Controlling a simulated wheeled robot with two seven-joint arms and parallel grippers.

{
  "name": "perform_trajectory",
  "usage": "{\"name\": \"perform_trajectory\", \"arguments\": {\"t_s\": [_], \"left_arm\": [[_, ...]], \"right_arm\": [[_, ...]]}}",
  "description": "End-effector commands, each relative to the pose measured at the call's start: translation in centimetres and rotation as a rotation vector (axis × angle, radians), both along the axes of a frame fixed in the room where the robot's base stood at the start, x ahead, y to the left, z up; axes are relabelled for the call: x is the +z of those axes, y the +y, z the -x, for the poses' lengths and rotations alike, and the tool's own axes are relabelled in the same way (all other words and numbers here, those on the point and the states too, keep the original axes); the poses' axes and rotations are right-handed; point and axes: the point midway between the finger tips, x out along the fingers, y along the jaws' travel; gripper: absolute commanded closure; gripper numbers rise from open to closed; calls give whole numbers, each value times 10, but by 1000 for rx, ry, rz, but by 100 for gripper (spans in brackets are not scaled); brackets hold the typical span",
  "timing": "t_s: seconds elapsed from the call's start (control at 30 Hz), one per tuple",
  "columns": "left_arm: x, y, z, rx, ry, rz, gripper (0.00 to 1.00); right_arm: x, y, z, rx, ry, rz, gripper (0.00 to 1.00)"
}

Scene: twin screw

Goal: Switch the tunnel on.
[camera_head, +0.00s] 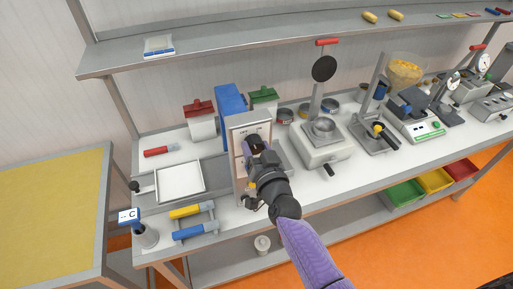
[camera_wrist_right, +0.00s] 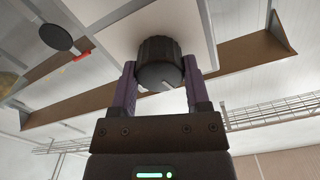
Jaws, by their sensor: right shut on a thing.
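The tunnel is a grey and blue box-shaped machine on the bench. Its blue body (camera_head: 231,100) stands behind a light front panel (camera_head: 247,124), with a flat grey bed at its left. My right gripper (camera_head: 254,146) is at this panel and covers part of it. In the right wrist view my gripper (camera_wrist_right: 160,80) is shut on a dark ribbed knob (camera_wrist_right: 160,62), one finger on each side. The knob has a pale pointer line, slanting, on its face. The panel lettering is too small to read. My left gripper is in neither view.
A white tray (camera_head: 180,181) lies on the bed left of the panel. Yellow (camera_head: 185,212) and blue (camera_head: 189,232) cylinders lie in front. A shelf (camera_head: 230,43) runs above the bench.

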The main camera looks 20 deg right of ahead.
Motion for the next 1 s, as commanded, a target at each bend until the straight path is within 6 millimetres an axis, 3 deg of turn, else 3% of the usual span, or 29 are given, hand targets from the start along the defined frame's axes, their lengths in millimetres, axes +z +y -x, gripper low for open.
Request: {"name": "perform_trajectory", "arguments": {"t_s": [0.6,1.0], "left_arm": [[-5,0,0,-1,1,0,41],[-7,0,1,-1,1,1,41]], "right_arm": [[-2,0,0,1,21,-557,98],[-1,-1,0,1,27,-769,98]]}}
